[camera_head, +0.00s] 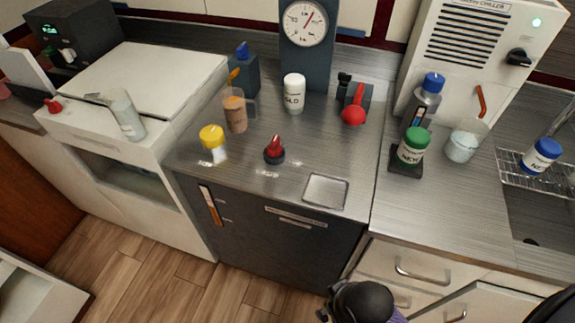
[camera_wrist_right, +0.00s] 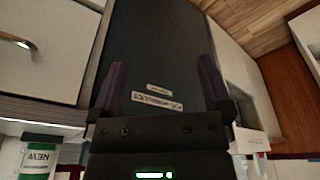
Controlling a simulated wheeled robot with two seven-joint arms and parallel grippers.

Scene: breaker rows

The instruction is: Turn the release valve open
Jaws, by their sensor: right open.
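A red knob on a dark round base (camera_head: 274,151) stands on the steel counter (camera_head: 250,185), with small labels beside it. A red-handled fitting with a round red end (camera_head: 354,113) is mounted farther back. I cannot read which of these is the release valve. My right gripper (camera_wrist_right: 161,88) is open and empty in the right wrist view, its purple fingers in front of the dark cabinet front (camera_wrist_right: 160,50) with its pale label. In the head view my right arm's dark end shows at the bottom, below the counter's front edge. My left gripper is out of view.
A yellow-lidded jar (camera_head: 213,145), a brown-filled jug (camera_head: 236,110) and a white jar (camera_head: 294,93) stand around the knob. A gauge (camera_head: 305,23) rises behind. A green-lidded jar (camera_head: 412,146) stands right. A shallow square tray (camera_head: 325,191) lies near the front edge.

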